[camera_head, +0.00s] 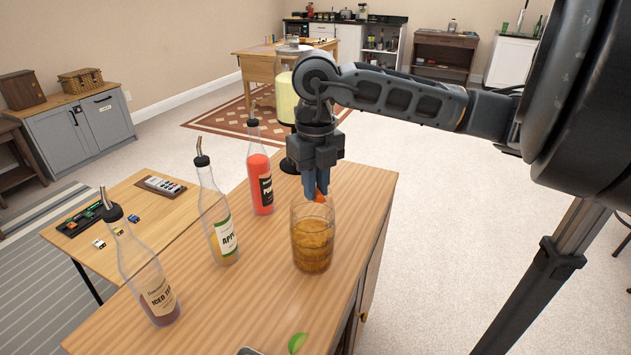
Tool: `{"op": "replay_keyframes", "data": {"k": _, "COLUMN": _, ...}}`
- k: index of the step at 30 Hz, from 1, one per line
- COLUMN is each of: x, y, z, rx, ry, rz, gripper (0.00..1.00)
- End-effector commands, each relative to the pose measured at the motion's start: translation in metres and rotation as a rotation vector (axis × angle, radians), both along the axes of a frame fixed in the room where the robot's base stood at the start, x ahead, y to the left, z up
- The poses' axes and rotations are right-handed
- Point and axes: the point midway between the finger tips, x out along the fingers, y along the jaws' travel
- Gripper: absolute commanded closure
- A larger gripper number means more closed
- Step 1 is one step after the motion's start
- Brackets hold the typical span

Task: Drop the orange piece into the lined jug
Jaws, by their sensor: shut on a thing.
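The lined jug (312,240) is a clear ribbed glass vessel holding amber liquid, upright near the right side of the wooden counter. My gripper (316,190) points down over the jug's mouth. It is shut on the orange piece (320,197), a small orange bit showing between and below the fingertips. The piece appears at about rim height. Most of it is hidden by the fingers, and I cannot tell whether it is inside the rim.
Three spouted bottles stand left of the jug: a red one (260,183), an apple one (219,225) and an iced tea one (146,275). A green lime piece (297,343) lies at the front of the counter (225,305). A pale yellow-green container (286,98) stands behind my gripper.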

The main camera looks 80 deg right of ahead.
Motion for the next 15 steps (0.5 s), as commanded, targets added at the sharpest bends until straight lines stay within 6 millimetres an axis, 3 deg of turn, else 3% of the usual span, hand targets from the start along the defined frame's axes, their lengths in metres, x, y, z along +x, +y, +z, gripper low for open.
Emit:
{"op": "replay_keyframes", "data": {"k": 1, "x": 0.0000, "y": 0.0000, "z": 0.0001, "rx": 0.000, "ry": 0.000, "rz": 0.000, "gripper": 1.00}}
{"op": "replay_keyframes", "data": {"k": 2, "x": 0.0000, "y": 0.0000, "z": 0.0001, "rx": 0.000, "ry": 0.000, "rz": 0.000, "gripper": 0.79}}
{"op": "replay_keyframes", "data": {"k": 3, "x": 0.0000, "y": 0.0000, "z": 0.0001, "rx": 0.000, "ry": 0.000, "rz": 0.000, "gripper": 0.75}}
{"op": "replay_keyframes", "data": {"k": 11, "x": 0.0000, "y": 0.0000, "z": 0.0002, "rx": 0.000, "ry": 0.000, "rz": 0.000, "gripper": 0.51}}
{"op": "replay_keyframes", "data": {"k": 15, "x": 0.0000, "y": 0.0000, "z": 0.0002, "rx": 0.000, "ry": 0.000, "rz": 0.000, "gripper": 0.51}}
